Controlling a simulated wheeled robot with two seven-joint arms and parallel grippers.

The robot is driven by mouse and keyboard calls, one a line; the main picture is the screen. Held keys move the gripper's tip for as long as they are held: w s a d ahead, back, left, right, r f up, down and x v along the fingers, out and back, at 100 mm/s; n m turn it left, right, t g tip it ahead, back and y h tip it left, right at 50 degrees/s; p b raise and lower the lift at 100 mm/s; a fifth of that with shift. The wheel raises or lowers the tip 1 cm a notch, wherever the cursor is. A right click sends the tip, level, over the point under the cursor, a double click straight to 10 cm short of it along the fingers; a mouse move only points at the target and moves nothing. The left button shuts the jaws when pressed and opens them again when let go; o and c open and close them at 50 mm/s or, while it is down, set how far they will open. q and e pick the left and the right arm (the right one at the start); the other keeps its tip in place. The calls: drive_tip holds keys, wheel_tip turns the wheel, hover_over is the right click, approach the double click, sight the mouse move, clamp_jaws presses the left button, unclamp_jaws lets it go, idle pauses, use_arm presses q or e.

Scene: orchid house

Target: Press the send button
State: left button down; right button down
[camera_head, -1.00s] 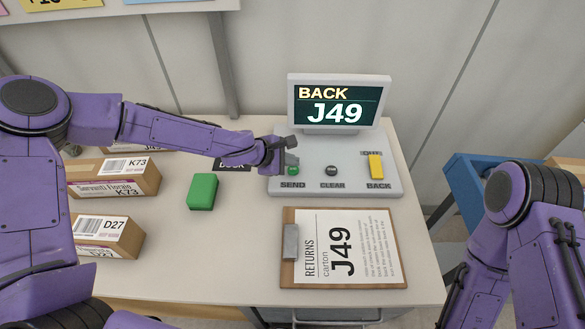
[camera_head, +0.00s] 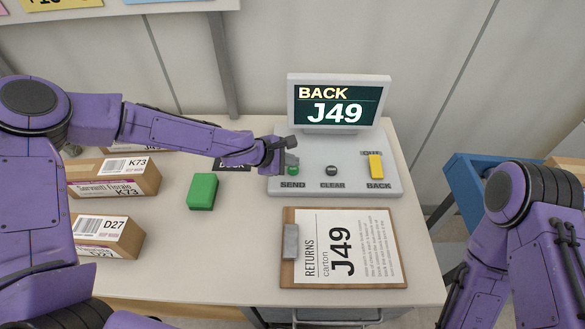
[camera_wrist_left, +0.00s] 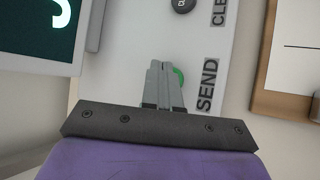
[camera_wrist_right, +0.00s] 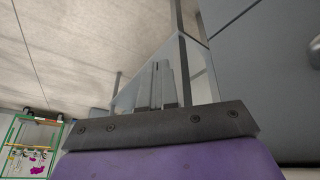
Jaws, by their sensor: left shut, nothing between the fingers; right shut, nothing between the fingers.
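The green send button (camera_head: 293,170) sits at the left of the grey console (camera_head: 345,185), above the label SEND. It also shows in the left wrist view (camera_wrist_left: 179,76), partly hidden behind my fingers. My left gripper (camera_head: 290,158) is shut and empty, with its fingertips over the button. I cannot tell whether they touch it. The console screen (camera_head: 338,103) reads BACK J49. My right gripper (camera_wrist_right: 162,85) is shut and empty in the right wrist view, away from the console; the head view shows only its arm.
The dark CLEAR button (camera_head: 331,170) and yellow BACK lever (camera_head: 376,166) are on the same console. A clipboard (camera_head: 400,280) reading RETURNS carton J49 lies in front. A green block (camera_head: 202,191) and labelled cartons (camera_head: 108,236) are to the left. A blue cart (camera_head: 462,180) stands at right.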

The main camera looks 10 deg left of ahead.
sight(291, 171)
use_arm(q)
drive_tip(key=shift+f, duration=0.4)
drive_tip(key=shift+f+b, duration=0.45)
drive_tip(key=shift+b, duration=0.15)
idle(0.6)
drive_tip(key=shift+r+p, duration=0.85)
drive_tip(key=shift+p, duration=0.05)
drive_tip(key=shift+r, duration=0.1)
wheel_tip(291, 171, up, 5)
drive_tip(key=p, duration=0.5)
